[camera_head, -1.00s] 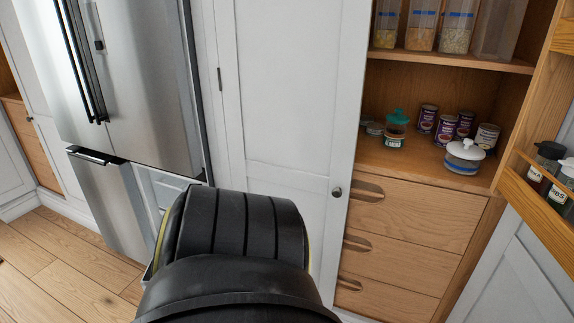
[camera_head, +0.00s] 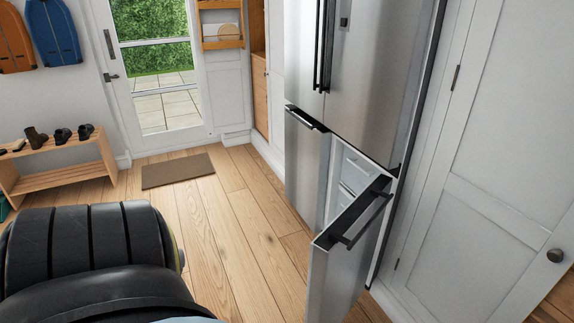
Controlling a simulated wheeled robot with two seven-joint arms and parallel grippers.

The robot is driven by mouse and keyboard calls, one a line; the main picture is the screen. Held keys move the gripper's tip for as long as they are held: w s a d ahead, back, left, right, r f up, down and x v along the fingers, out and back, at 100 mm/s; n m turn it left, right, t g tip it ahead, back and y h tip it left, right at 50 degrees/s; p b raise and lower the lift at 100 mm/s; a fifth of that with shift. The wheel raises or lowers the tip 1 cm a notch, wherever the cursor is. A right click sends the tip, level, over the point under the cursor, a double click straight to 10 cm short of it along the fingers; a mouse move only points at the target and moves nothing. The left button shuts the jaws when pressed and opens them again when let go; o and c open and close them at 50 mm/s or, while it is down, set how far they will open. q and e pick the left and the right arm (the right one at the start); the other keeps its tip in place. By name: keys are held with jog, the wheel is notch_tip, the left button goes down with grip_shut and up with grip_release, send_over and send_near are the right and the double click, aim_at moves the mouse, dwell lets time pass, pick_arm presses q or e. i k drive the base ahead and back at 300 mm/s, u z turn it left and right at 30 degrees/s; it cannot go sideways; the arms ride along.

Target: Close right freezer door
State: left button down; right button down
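The right freezer door (camera_head: 340,262) is a stainless panel at the bottom of the fridge, swung open into the room. Its black handle (camera_head: 362,220) runs near the top edge of its outer face. The white freezer interior (camera_head: 350,172) shows in the gap between this door and the left freezer door (camera_head: 304,165), which looks shut. Neither of my grippers is in view. Only a black part of my own arm shows at the lower left, apart from the door.
The upper fridge doors (camera_head: 368,60) are shut. A white cupboard (camera_head: 480,200) stands to the right. Wooden floor (camera_head: 220,230) lies clear left of the open door. A brown mat (camera_head: 178,170) and a shoe bench (camera_head: 60,165) are farther back.

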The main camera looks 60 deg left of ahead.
aim_at(340, 257)
jog(key=u, duration=1.2)
jog(key=i, duration=1)
jog(key=z, duration=0.65)
jog(key=k, duration=0.95)
jog(key=u, duration=0.2)
